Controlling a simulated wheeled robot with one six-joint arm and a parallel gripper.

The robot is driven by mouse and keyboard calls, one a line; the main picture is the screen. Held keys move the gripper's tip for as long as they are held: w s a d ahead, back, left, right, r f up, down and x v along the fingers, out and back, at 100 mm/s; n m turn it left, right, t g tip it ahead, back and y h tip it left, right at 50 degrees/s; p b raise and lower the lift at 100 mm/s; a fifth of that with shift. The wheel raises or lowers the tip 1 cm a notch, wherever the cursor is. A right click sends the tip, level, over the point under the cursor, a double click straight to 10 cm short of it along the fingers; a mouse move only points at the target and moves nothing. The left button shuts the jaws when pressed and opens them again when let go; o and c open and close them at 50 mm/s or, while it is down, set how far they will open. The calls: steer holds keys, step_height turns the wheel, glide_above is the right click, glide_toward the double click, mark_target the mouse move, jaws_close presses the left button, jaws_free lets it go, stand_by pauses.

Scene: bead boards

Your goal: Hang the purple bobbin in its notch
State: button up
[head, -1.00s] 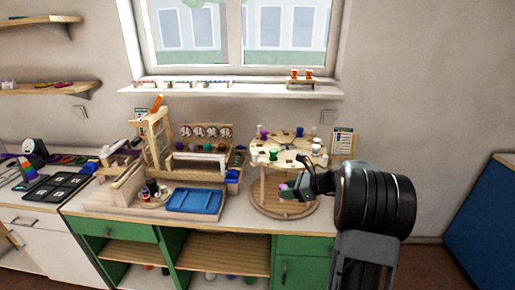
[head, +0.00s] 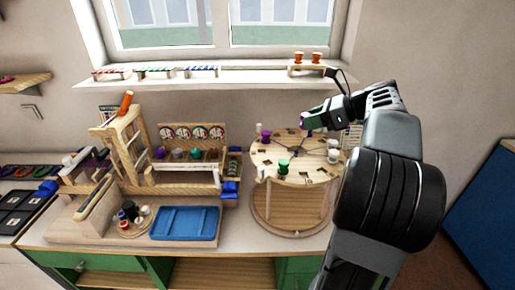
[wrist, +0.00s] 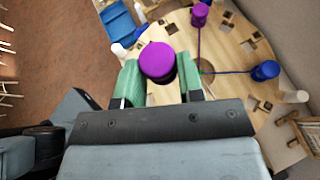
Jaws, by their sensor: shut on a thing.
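My gripper (head: 306,121) has green fingers and is raised over the back right of the round wooden stand. It is shut on a purple bobbin (wrist: 157,60), which sits between the green fingers in the wrist view. Another purple bobbin (head: 266,135) is on the top at the back left, also seen in the wrist view (wrist: 200,16). I cannot tell which notch belongs to the held bobbin.
A green bobbin (head: 283,166) is at the top's front, and a blue bobbin (wrist: 265,70) is on it too. A blue tray (head: 185,222) and wooden frame lie left. The window sill (head: 215,81) runs behind.

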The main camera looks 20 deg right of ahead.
steer(key=w+r+x, duration=0.1)
steer(key=x, duration=0.7)
glide_above(266, 152)
steer(key=f, duration=0.5)
steer(key=shift+s+d+f, duration=0.25)
steer(key=shift+s+f, duration=0.1)
steer(key=shift+s, duration=0.05)
steer(key=f, duration=0.3)
steer(key=shift+w+a+f, duration=0.2)
steer(key=shift+w+a, duration=0.05)
steer(key=shift+w, duration=0.1)
steer(key=shift+f, duration=0.35)
steer(key=shift+f, duration=0.1)
steer(key=o, duration=0.9)
steer(key=shift+o, duration=0.2)
